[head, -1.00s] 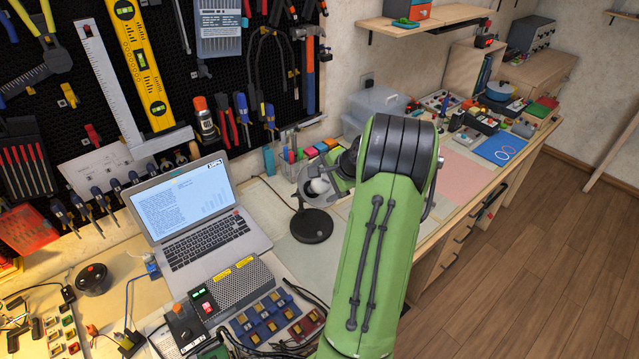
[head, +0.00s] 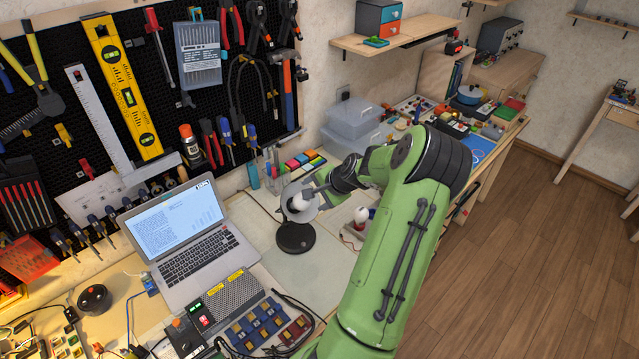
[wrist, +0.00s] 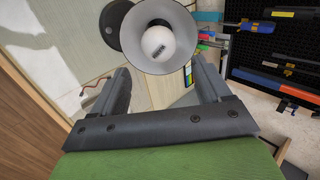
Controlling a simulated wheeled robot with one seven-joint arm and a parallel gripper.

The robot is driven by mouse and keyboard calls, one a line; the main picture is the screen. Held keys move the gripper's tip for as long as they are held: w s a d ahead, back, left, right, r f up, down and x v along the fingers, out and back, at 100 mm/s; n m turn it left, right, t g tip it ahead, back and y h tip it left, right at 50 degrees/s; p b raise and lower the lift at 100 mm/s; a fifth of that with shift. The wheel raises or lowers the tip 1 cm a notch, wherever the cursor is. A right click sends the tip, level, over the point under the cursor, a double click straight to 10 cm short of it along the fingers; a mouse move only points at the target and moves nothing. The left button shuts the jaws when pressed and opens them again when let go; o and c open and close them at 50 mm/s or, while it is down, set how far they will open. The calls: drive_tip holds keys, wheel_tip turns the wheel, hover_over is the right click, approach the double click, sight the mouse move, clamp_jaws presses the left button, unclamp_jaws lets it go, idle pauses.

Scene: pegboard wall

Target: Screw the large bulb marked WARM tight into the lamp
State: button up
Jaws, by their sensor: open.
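The lamp has a dark round base (head: 295,238) and an open shade (head: 286,196), seen near the middle of the head view. A white bulb (head: 299,203) sits inside the shade. In the wrist view the bulb (wrist: 157,43) faces me inside the shade (wrist: 135,52). It bears a small dark mark too small to read. I cannot tell how far it is screwed in. My gripper (wrist: 163,82) is open and empty, its fingers apart below the shade on either side of the bulb's line. In the head view my arm partly hides the gripper beside the shade.
Another white bulb with a red part (head: 361,215) stands in a small holder right of the lamp, partly behind my arm. A laptop (head: 185,240) is left of the lamp. Clear plastic boxes (head: 355,122) stand behind. Tools hang on the pegboard (head: 170,60).

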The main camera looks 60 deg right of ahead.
sight(302, 202)
drive_tip(key=b+x, duration=0.5)
drive_tip(key=x, duration=0.5)
drive_tip(key=shift+f, duration=0.25)
drive_tip(key=shift+a, duration=0.1)
